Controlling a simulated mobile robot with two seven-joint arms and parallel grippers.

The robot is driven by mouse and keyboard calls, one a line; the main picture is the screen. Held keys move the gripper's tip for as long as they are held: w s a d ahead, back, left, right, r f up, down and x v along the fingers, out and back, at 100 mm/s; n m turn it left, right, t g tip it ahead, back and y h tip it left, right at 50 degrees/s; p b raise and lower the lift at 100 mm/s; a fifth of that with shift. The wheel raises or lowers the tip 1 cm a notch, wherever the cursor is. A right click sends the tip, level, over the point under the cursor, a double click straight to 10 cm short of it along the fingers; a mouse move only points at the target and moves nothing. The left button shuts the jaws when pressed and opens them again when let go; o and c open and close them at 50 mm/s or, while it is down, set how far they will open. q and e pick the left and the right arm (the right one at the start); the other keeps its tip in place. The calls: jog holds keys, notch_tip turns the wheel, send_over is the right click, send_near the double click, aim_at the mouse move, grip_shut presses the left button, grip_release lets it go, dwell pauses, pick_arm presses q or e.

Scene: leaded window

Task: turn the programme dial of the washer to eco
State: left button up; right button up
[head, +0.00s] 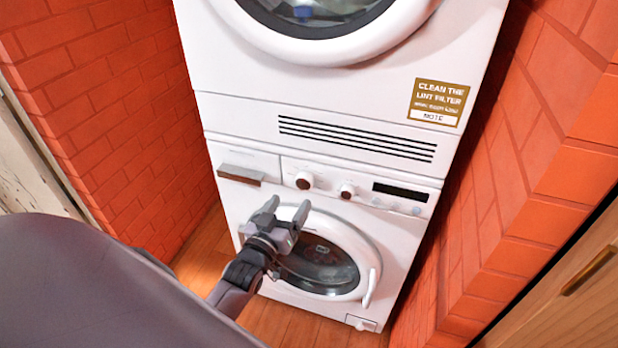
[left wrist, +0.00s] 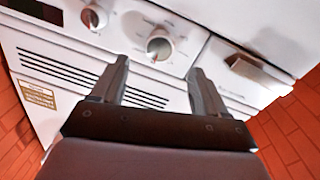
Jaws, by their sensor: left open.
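The white washer (head: 230,205) stands below a second white machine. Its panel has a larger round dial (head: 304,181) near the drawer and a smaller knob (head: 347,190) to its right. In the left wrist view, the larger dial (left wrist: 159,46) shows a silvery face with marks around it; the smaller knob (left wrist: 95,16) is at upper left. The labels are too small to read, so the dial's setting cannot be told. My left gripper (head: 287,208) is open and empty, in front of the washer just below the larger dial. In the left wrist view, the dial appears beyond and between the fingertips (left wrist: 158,68), apparently untouched.
The washer's drawer (head: 240,175) is left of the dial, and a dark display (head: 400,192) is at right. The round door (head: 325,265) is shut, behind my left arm. The upper machine (head: 330,75) sits above. Brick walls (head: 110,110) close in both sides.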

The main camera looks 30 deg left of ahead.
aim_at(303, 185)
pick_arm(q)
jog(key=shift+w+a+b, duration=0.1)
jog(key=shift+w+a, duration=0.1)
jog(key=shift+w, duration=0.95)
jog(key=shift+w+a+b, duration=0.1)
jog(key=shift+w+a, duration=0.1)
jog(key=shift+w, duration=0.9)
jog(key=shift+w+a+b, duration=0.1)
jog(key=shift+w+a, duration=0.1)
jog(key=shift+w, duration=0.95)
jog(key=c, duration=1.1)
